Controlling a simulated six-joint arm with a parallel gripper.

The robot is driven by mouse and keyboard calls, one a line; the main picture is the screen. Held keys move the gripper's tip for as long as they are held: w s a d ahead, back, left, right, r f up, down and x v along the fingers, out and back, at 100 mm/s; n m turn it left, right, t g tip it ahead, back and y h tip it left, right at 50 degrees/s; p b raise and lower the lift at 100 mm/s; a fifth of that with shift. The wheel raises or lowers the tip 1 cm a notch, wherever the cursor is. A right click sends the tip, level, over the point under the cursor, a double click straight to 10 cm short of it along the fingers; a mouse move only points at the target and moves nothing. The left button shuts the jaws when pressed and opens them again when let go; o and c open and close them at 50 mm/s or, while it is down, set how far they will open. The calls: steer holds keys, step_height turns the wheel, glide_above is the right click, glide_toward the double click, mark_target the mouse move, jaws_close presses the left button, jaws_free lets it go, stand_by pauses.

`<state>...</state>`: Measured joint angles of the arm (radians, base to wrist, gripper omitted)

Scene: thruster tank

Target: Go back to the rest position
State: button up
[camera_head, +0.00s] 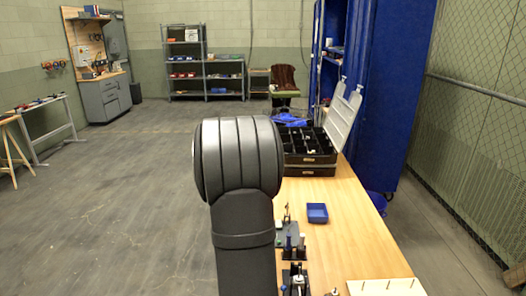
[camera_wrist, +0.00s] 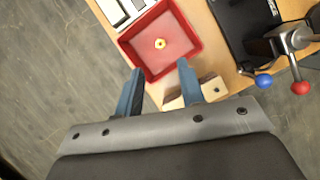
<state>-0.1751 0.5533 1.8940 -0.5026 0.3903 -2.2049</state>
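My gripper (camera_wrist: 160,67) shows in the wrist view with its two blue-grey fingers spread apart. Nothing is held between them. A red tray (camera_wrist: 192,50) lies beyond the fingertips on the wooden bench, with a small yellow ring-shaped part (camera_wrist: 160,44) inside it. In the head view my arm rises in the middle of the picture and my gripper does not show.
A wooden block (camera_wrist: 205,90) and a clamp-like tool with blue and red knobs (camera_wrist: 296,40) stand right of the tray. On the bench (camera_head: 345,240) are a blue bin (camera_head: 317,212), an open black organizer case (camera_head: 310,160) and small fixtures. Open floor (camera_head: 120,190) lies left.

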steer(key=x, duration=0.8)
steer(key=shift+f, duration=0.3)
steer(key=shift+r, duration=0.6)
